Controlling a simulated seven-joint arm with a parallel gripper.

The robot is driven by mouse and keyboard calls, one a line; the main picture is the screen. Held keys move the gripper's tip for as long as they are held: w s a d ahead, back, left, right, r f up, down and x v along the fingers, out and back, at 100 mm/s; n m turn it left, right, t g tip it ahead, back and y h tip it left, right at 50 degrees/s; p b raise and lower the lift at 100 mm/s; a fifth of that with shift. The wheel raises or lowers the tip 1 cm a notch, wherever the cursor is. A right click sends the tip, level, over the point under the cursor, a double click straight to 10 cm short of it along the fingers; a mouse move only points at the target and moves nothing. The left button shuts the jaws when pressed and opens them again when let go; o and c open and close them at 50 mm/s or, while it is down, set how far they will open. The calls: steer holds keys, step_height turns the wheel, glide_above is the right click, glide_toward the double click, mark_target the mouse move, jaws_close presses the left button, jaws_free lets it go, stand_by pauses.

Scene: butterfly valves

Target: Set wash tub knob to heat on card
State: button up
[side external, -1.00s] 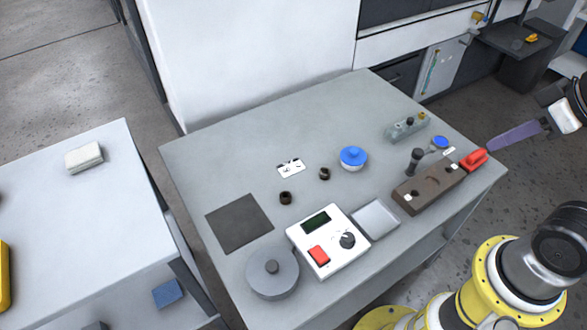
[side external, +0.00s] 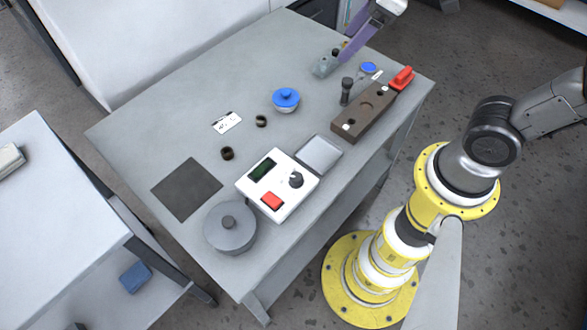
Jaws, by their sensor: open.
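A white control box (side external: 277,185) sits near the front of the grey table, with a dark display, a red switch (side external: 272,200) and a black knob (side external: 295,179). The knob's pointer setting is too small to read. A small white card (side external: 226,122) with black marks lies behind the box; its marks are too small to read. A round grey lidded vessel (side external: 230,232) stands at the box's lower left; I cannot tell if it is the wash tub. My gripper (side external: 344,42), with purple fingers, is open over the table's far right part, well away from the knob.
A grey fitting (side external: 325,66) stands close under my gripper. A brown block (side external: 363,112), a dark upright handle (side external: 346,91) and a red-handled item (side external: 402,78) stand at the right. A blue-lidded bowl (side external: 286,99), two dark rings and a silver tray (side external: 318,153) surround the box.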

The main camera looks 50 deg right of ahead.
steer(key=w+a+f+n+g, duration=0.3)
steer(key=w+a+f+n, duration=0.15)
steer(key=a+f, duration=0.4)
steer(key=n+g, duration=0.1)
steer(key=g, duration=0.1)
glide_toward(296, 176)
steer(key=shift+h, duration=0.4)
steer(key=f, duration=0.9)
steer(key=shift+a, duration=0.35)
jaws_close()
